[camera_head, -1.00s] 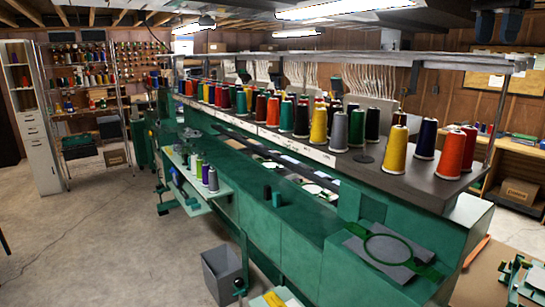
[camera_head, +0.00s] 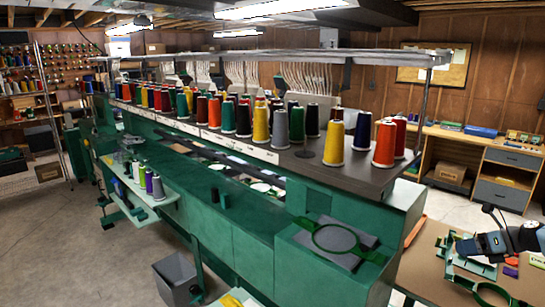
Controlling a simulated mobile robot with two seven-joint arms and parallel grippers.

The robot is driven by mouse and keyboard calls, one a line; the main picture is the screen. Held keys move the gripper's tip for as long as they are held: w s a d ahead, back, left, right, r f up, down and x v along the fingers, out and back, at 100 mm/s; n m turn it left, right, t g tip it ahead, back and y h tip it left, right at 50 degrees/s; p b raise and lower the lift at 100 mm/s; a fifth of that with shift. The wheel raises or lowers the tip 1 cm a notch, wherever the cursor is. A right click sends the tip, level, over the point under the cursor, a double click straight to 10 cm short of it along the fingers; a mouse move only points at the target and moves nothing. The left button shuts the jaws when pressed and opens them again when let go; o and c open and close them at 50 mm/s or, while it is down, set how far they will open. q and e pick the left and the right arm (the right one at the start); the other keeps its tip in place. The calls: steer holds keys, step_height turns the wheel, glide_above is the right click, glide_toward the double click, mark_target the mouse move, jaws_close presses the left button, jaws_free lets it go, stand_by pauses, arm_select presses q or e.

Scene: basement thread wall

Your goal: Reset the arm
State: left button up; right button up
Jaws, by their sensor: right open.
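My right gripper (camera_head: 464,246) is at the right edge of the picture, above the brown work table (camera_head: 425,268). My left arm and gripper are not in view.
The long green embroidery machine (camera_head: 262,250) fills the middle, with thread cones (camera_head: 335,137) on its top shelf. A green hoop (camera_head: 338,238) rests on its near end. A grey bin (camera_head: 177,280) stands on the floor. Open floor (camera_head: 70,240) lies to the left.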

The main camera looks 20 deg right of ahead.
steer(key=s+a+f+m+t+h, duration=0.2)
steer(key=s+a+f+m, duration=0.4)
steer(key=a+f+m, duration=0.6)
steer(key=s+a+f+m+t+h, duration=0.2)
steer(key=s+a+f+m, duration=0.6)
steer(key=f, duration=0.5)
steer(key=s+a+f+m+g, duration=0.1)
steer(key=a+m, duration=0.5)
steer(key=a, duration=0.9)
steer(key=s+a+m+g+h, duration=0.1)
steer(key=a+m, duration=0.6)
steer(key=a, duration=0.8)
steer(key=shift+s+f, duration=0.4)
steer(key=shift+s, duration=0.5)
